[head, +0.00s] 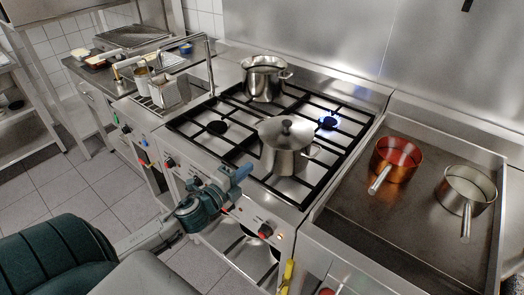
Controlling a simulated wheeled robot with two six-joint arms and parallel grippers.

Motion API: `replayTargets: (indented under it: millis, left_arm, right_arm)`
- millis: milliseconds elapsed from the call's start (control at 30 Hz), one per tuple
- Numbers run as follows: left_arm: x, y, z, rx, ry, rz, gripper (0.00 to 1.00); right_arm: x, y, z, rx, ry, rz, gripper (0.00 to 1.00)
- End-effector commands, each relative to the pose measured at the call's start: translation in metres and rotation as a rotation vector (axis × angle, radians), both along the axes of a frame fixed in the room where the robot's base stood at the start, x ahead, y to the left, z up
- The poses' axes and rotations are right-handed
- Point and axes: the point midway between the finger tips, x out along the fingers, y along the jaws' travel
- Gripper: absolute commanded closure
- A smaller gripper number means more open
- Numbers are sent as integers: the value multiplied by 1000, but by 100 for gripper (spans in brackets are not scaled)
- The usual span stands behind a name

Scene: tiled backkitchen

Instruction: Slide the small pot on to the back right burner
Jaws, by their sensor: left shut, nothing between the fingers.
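A steel pot with a lid and dark knob (285,152) stands upright on the front right part of the black-grated stove (196,143). A second steel pot, without a lid (264,82), stands on the back left burner. The back right burner (328,123) is bare and shows a blue flame. My left gripper (243,170) is shut and empty, over the stove's front edge, just left of and in front of the lidded pot. A small gap seems to separate them. My right gripper is not in view.
A steel counter at right holds a copper pan (396,158) and a steel saucepan (467,188), handles pointing forward. Red-marked knobs (265,231) line the stove front. The front left burner is empty.

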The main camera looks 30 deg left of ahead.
Motion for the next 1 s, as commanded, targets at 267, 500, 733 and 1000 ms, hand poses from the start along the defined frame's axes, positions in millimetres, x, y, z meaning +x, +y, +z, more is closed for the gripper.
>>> replayTargets:
  millis: [267, 500, 733, 1000]
  left_arm:
    - [26, -2, 7, -4, -1, 2, 100]
    - [40, -5, 1, -4, -4, -1, 100]
    - [51, -6, 1, -5, -3, -1, 100]
    - [66, -6, -1, -2, -5, 2, 100]
  right_arm:
    - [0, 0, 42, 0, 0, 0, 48]
    - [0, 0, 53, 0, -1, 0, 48]
    - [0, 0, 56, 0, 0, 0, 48]
    - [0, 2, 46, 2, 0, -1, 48]
